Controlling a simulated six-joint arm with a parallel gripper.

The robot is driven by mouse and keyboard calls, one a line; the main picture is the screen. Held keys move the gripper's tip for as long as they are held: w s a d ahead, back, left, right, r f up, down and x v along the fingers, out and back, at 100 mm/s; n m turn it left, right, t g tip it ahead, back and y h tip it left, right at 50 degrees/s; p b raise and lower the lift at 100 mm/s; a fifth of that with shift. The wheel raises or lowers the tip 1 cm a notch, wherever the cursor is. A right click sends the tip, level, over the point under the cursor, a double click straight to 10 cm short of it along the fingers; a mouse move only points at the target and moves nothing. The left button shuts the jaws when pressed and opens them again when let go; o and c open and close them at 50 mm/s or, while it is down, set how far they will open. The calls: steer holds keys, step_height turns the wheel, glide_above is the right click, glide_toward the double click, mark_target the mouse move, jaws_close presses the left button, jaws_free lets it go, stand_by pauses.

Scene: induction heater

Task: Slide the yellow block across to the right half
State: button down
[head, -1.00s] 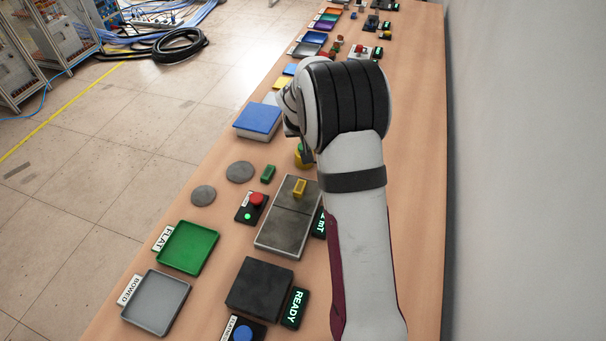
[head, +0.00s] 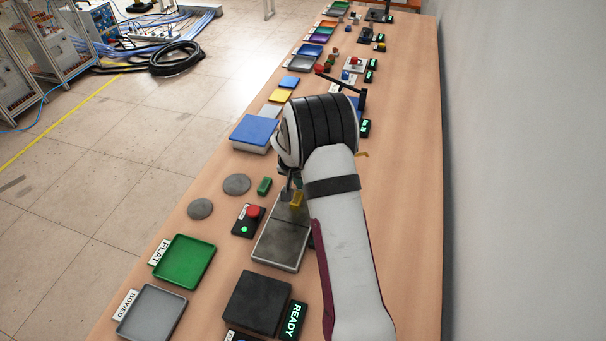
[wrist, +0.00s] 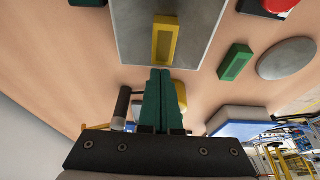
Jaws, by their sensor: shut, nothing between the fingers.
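The yellow block (head: 297,199) lies on the far half of the grey two-part plate (head: 278,247), as the head view shows it. The near half of the plate is bare. In the wrist view the yellow block (wrist: 165,40) lies lengthwise in line with my fingers, on the plate (wrist: 201,22) near its edge. My gripper (wrist: 160,73) has two green fingers, pressed together and empty. Their tips appear just short of the block's near end; I cannot tell whether they touch it. In the head view my gripper (head: 287,193) is partly hidden by my wrist, beside the block.
A red button box (head: 250,220) and a green block (head: 264,186) stand left of the plate. Two grey discs (head: 237,184) lie farther left. A dark square block (head: 258,302) is in front of the plate. A blue-topped box (head: 254,133) stands behind.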

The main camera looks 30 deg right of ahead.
steer(key=shift+a, duration=0.1)
steer(key=s+a, duration=0.9)
steer(key=shift+s+a, duration=0.25)
steer(key=shift+s, duration=0.1)
steer(key=shift+w+d, duration=1.4)
steer(key=v, duration=1)
steer(key=s+a+r+n+g+y, duration=0.1)
steer(key=s+a+r, duration=0.2)
steer(key=s, duration=0.5)
steer(key=s+a+r+n+g+y, duration=0.1)
steer(key=s+a, duration=0.3)
steer(key=s, duration=0.5)
steer(key=s+a+r+n+y, duration=0.1)
steer(key=s+a+r, duration=0.3)
steer(key=s, duration=0.5)
steer(key=shift+r+g+y, duration=0.3)
steer(key=shift+g+y, duration=0.1)
steer(key=shift+y, duration=0.3)
